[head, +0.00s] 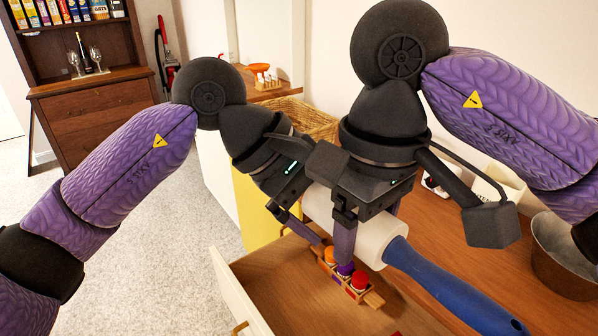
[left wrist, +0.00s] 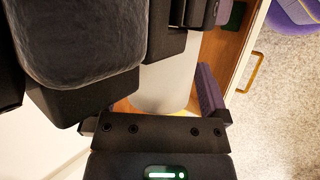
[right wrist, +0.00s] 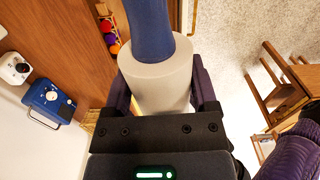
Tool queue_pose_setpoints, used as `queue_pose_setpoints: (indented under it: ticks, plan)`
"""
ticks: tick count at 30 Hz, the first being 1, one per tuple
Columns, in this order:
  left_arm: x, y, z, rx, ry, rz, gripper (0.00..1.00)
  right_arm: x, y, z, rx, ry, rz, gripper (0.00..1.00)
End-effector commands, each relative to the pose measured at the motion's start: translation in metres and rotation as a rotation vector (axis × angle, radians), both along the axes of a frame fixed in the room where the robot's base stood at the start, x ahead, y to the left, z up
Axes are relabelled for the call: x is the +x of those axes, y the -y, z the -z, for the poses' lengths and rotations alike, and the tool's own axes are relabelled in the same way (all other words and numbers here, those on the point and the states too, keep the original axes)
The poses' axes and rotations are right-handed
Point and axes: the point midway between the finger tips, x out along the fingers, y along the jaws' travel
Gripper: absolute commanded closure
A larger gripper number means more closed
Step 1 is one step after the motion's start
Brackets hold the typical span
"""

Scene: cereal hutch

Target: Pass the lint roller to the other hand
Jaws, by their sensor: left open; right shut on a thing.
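The lint roller has a white roller (head: 375,240) and a blue handle (head: 450,288) pointing to the lower right. My right gripper (head: 366,222) is shut on the white roller close to the handle. In the right wrist view the white roller (right wrist: 155,85) sits between the fingers, with the blue handle (right wrist: 149,28) beyond. My left gripper (head: 306,224) is open at the roller's other end. In the left wrist view the white roller (left wrist: 163,85) lies between its spread fingers; I cannot tell whether they touch it. The two grippers are very close together.
A wooden counter (head: 440,235) extends right, with a dark pot (head: 560,260). A wicker basket (head: 305,118) stands behind the grippers. Carpeted floor lies left.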

Motion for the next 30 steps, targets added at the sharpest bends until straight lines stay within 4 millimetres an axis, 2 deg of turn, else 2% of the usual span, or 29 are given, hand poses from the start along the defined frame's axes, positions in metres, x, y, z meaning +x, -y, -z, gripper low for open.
queue_pose_setpoints:
  ticks: [8, 11, 21, 22, 25, 30]
  plan:
    - [-0.0002, 0.0028, 0.0027, -0.001, -0.001, 0.0, 0.0, 0.0, 0.0, -0.0002, 0.0, 0.0, 0.0, 0.9]
    - [-0.0001, 0.0026, 0.0026, -0.001, -0.001, 0.0, 0.17, 0.0, 0.0, -0.0002, 0.0, 0.0, 0.0, 0.9]
    - [-0.0001, 0.0023, 0.0026, -0.001, -0.001, 0.0, 0.89, 0.0001, 0.0002, -0.0002, -0.001, 0.001, 0.001, 0.9]
    - [-0.0001, 0.0023, 0.0025, -0.001, -0.002, 0.0, 0.89, 0.0001, 0.0002, -0.0002, -0.001, 0.001, 0.001, 0.21]
    - [0.0, 0.0024, 0.0024, -0.001, -0.001, 0.0, 0.89, 0.0001, 0.0002, -0.0002, -0.001, 0.001, 0.001, 0.0]
    - [0.0, 0.0024, 0.0024, -0.002, -0.002, 0.0, 0.89, 0.0001, 0.0001, -0.0002, 0.0, 0.0, 0.0, 0.0]
